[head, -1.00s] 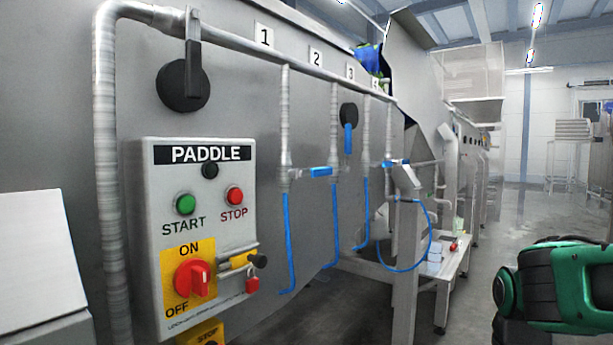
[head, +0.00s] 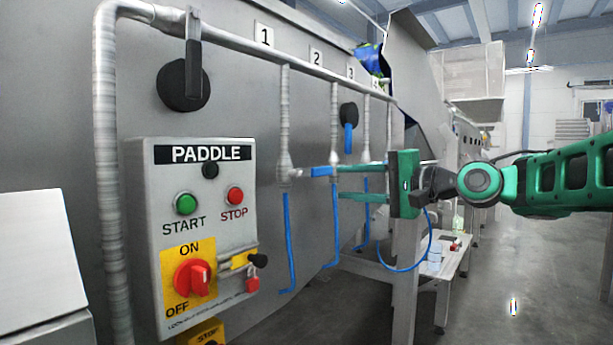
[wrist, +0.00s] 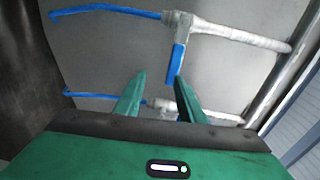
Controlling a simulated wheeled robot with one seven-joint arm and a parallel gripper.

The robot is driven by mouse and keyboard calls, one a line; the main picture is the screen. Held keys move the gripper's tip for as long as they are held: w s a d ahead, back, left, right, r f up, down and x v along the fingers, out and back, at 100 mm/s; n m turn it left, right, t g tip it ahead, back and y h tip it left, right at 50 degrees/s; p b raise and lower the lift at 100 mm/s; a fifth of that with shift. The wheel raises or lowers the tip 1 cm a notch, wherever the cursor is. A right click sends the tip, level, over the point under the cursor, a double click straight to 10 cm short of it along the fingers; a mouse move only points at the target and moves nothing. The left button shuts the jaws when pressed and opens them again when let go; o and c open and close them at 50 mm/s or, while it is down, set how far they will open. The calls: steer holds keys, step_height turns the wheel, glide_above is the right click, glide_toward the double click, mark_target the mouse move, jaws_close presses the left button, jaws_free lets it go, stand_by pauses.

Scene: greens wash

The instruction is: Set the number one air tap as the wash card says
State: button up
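The number one air tap (head: 321,172) is on the vertical pipe below the "1" label (head: 264,37). Its blue handle sticks out sideways to the right, across the pipe. My gripper (head: 341,182) is open at the right end of this handle, its fingers pointing left. In the wrist view the blue handle (wrist: 178,62) hangs from the pale valve body towards the gap of my gripper (wrist: 157,78). The handle's free end is close to the right fingertip; I cannot tell whether they touch. No wash card can be read in these views.
The PADDLE panel (head: 195,235), with buttons and a red switch, is left of the tap. Blue hoses (head: 289,245) hang below the pipes. A second hose (wrist: 90,96) and pipe run behind my fingers. A low white bench (head: 443,265) is at the right; the floor beyond is clear.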

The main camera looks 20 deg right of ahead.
mark_target(309, 171)
steer(key=shift+w+a+r+y, duration=0.1)
steer(key=shift+a+r+y, duration=0.1)
steer(key=shift+r, duration=0.3)
steer(key=shift+a+r+y, duration=0.2)
steer(key=shift+r, duration=0.3)
steer(key=x, duration=1)
steer(key=shift+w+a, duration=0.15)
jaws_close()
